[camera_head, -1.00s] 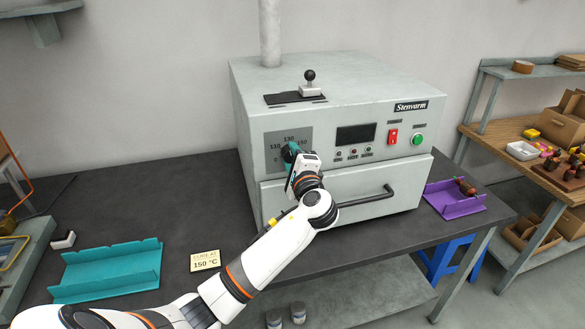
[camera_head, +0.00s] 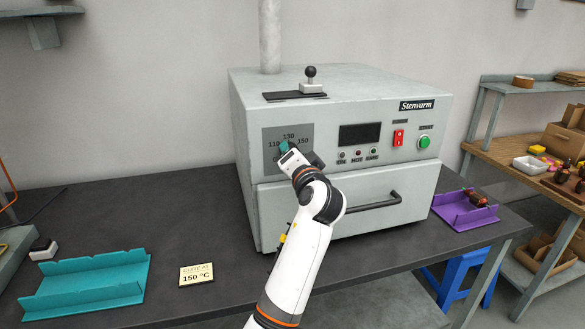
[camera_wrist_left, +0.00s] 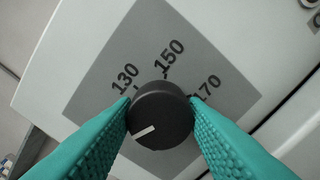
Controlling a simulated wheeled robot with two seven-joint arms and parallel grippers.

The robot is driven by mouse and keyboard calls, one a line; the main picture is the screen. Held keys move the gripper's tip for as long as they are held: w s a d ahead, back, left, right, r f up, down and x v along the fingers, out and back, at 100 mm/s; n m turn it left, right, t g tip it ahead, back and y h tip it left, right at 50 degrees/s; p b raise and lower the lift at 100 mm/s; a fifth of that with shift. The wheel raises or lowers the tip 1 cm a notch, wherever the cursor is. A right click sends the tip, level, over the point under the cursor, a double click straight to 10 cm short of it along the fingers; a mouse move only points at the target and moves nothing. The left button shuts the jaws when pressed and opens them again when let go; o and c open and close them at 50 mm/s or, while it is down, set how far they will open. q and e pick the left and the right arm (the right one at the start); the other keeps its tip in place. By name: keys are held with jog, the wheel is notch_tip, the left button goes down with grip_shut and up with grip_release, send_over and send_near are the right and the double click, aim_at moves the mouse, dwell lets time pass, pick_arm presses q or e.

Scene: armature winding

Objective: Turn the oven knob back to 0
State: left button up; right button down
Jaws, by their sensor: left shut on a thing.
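The oven (camera_head: 345,190) stands on the dark bench. Its round black knob (camera_wrist_left: 160,110) is on a grey dial plate (camera_head: 272,136) at the front left. My left gripper (camera_head: 284,148) is at the dial; in the left wrist view its two teal fingers are shut on the knob, one each side. The knob's white pointer line (camera_wrist_left: 145,131) points to the lower left of that view, away from 150 and 170. The 130, 150 and 170 marks (camera_wrist_left: 168,55) show there; 0 and 110 are hidden, so I cannot tell the exact setting. My right gripper is not in view.
The oven drawer with its handle (camera_head: 367,203) is just right of my arm. A teal tray (camera_head: 85,283) and a 150 °C card (camera_head: 197,275) lie on the bench at left. A purple tray (camera_head: 464,211) sits to the right.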

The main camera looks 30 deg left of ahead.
pick_arm(q)
jog(key=shift+f+n+b, duration=0.15)
jog(key=shift+n+b, duration=3.55)
jog(key=shift+n, duration=1.3)
jog(key=o, duration=1)
